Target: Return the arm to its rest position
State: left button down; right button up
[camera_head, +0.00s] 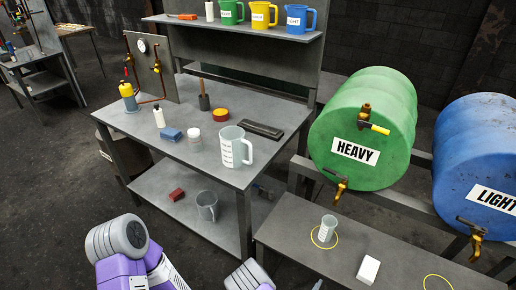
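Parts of my own arms, purple and grey-white, show at the bottom edge, left and centre. Neither of my grippers can be made out in the head view. The task names no other object. A clear measuring jug (236,147) stands upright on the grey workbench (180,185). A small clear beaker (327,229) stands inside a yellow ring on the low bench (300,225), below the green drum's tap.
The green HEAVY drum (345,120) and blue LIGHT drum (480,150) lie on a rack at right. A white block (368,269) lies on the low bench. Green (231,12), yellow (262,14) and blue jugs (298,19) stand on the shelf.

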jog(key=s+a+f+g+y, duration=0.5)
jog(key=s+a+f+g, duration=0.15)
jog(key=f+g, duration=0.2)
jog(key=s+a+r+n+g+y, duration=0.3)
jog(key=a+r+n+y, duration=0.1)
jog(key=a+r+y, duration=0.3)
jog(key=shift+s+a+r+y, duration=0.15)
jog(key=shift+s+a+y, duration=0.1)
jog(key=shift+a+y, duration=0.55)
